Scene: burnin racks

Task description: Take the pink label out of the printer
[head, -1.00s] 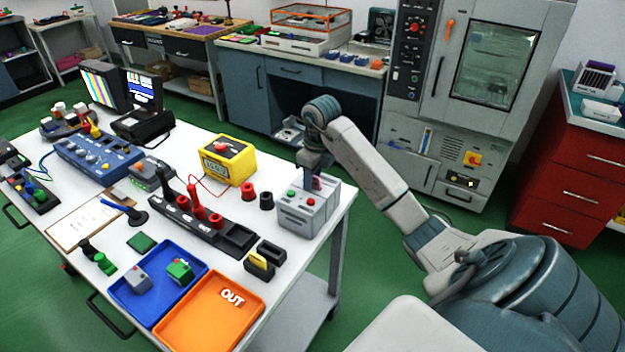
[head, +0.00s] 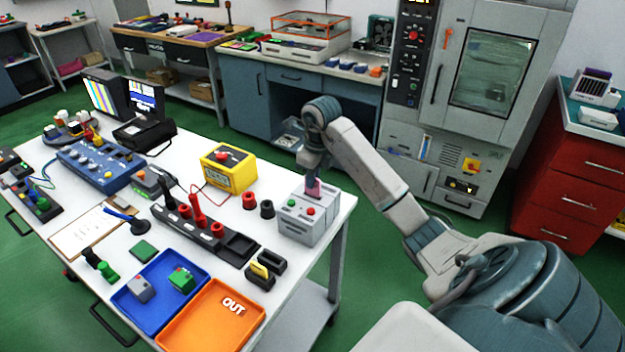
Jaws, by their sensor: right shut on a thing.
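The printer (head: 308,222) is a small grey box with a green and a red button, at the right end of the white table. The pink label (head: 313,187) stands upright at the top of the printer, between it and my right gripper. My right gripper (head: 313,176) points down from above and is shut on the label's upper part. I cannot tell whether the label's lower end is still inside the printer slot. The fingertips are small and partly hidden. My left gripper is not in view.
A yellow meter (head: 229,168), red and black caps and a black socket strip (head: 203,228) stand left of the printer. A blue tray (head: 160,290) and an orange OUT tray (head: 212,315) lie at the front. Green floor is open right of the table.

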